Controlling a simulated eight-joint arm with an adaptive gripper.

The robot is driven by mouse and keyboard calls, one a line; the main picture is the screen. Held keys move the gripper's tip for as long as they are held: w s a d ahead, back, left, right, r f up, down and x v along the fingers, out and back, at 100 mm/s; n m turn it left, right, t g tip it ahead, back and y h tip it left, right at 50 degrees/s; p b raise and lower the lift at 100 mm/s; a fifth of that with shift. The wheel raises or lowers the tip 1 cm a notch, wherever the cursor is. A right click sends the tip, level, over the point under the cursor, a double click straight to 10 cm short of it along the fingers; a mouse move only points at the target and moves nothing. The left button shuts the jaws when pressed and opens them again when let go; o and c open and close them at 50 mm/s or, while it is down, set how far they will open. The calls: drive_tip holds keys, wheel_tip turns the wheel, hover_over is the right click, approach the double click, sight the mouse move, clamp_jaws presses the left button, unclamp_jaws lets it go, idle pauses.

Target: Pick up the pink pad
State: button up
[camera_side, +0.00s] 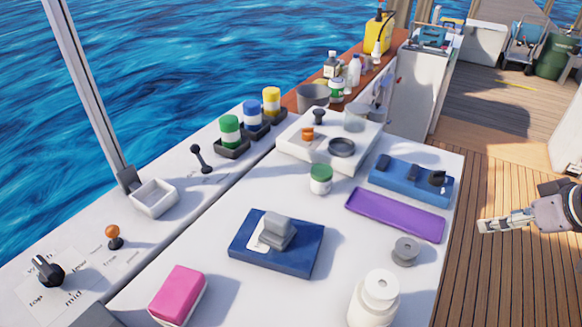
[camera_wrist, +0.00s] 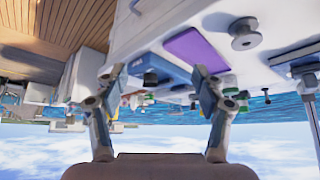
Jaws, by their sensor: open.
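The pink pad (camera_side: 178,292) lies at the front left of the white work surface in the side view, a bright pink block with a pale lower layer. It stands apart from the things around it. My gripper (camera_side: 487,226) is at the right edge of the side view, off the right side of the work surface and far from the pad. In the wrist view my gripper (camera_wrist: 155,82) has its two fingers spread apart with nothing between them. I cannot make out the pink pad in the wrist view.
A blue block with a grey handle (camera_side: 277,243) sits right of the pad. A white bottle (camera_side: 376,298), grey spool (camera_side: 405,251), purple tray (camera_side: 395,215), green-lidded jar (camera_side: 320,179) and blue holder (camera_side: 411,182) also stand on the surface. An orange-knobbed lever (camera_side: 113,236) rises on the left ledge.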

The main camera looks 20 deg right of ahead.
drive_tip(key=o, duration=0.4)
drive_tip(key=shift+o, duration=0.2)
